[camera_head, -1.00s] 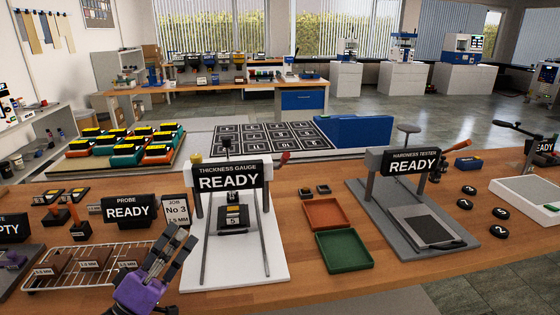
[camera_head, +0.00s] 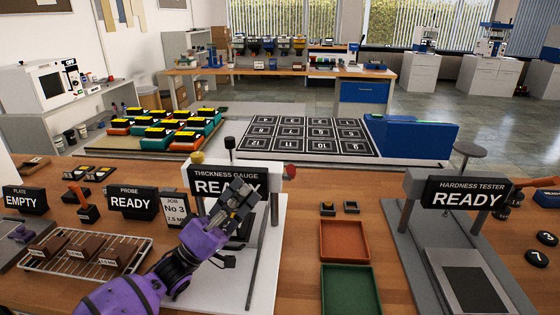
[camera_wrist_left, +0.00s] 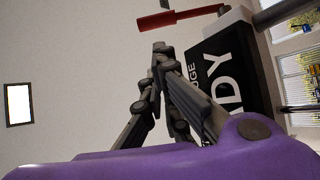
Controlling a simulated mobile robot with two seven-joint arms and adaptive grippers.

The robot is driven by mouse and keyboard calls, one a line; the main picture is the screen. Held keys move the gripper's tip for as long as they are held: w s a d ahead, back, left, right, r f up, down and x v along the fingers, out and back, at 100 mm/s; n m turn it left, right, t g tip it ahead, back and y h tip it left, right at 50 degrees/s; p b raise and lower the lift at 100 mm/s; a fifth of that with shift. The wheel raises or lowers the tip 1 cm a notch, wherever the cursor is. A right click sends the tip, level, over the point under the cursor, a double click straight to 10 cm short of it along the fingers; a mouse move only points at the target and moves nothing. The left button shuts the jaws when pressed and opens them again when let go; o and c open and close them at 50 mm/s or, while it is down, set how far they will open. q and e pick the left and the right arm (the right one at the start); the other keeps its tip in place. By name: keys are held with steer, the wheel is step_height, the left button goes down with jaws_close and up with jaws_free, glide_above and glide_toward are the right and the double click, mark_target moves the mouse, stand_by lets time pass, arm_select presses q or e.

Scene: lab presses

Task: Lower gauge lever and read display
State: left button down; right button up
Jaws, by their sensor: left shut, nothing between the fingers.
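The thickness gauge (camera_head: 264,235) has a white base and a black display (camera_head: 200,183) reading READY, its right half covered by my left gripper in the head view. A red lever tip (camera_head: 290,172) sticks out at the display's right. The wrist view shows the red lever (camera_wrist_left: 180,18) as a bar beside the dark display housing (camera_wrist_left: 225,60). My left gripper (camera_head: 246,192) is shut and empty, raised in front of the display. In the wrist view its fingertips (camera_wrist_left: 161,48) appear close to the lever, but contact cannot be told. The gauge's middle is mostly hidden behind my gripper.
An orange tray (camera_head: 345,224) and a green tray (camera_head: 347,269) lie right of the gauge. The hardness tester (camera_head: 467,193) stands farther right. The probe sign (camera_head: 130,202), job card (camera_head: 173,207) and wire rack (camera_head: 45,265) with brown blocks are at left.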

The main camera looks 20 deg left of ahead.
mark_target(292, 173)
arm_select(q)
steer(key=p+x, duration=0.2)
steer(key=x, duration=0.7)
steer(key=shift+d+r, duration=0.15)
steer(key=shift+r, duration=0.15)
arm_select(e)
steer(key=r, duration=0.2)
steer(key=shift+w+a+r, duration=0.2)
steer(key=shift+w+r, duration=0.1)
steer(key=shift+r, duration=0.05)
arm_select(q)
steer(key=shift+w+d, duration=0.1)
arm_select(e)
steer(key=shift+a, duration=0.15)
arm_select(q)
steer(key=shift+s+f, duration=0.2)
arm_select(e)
steer(key=shift+s+a, duration=0.1)
steer(key=shift+a, duration=0.6)
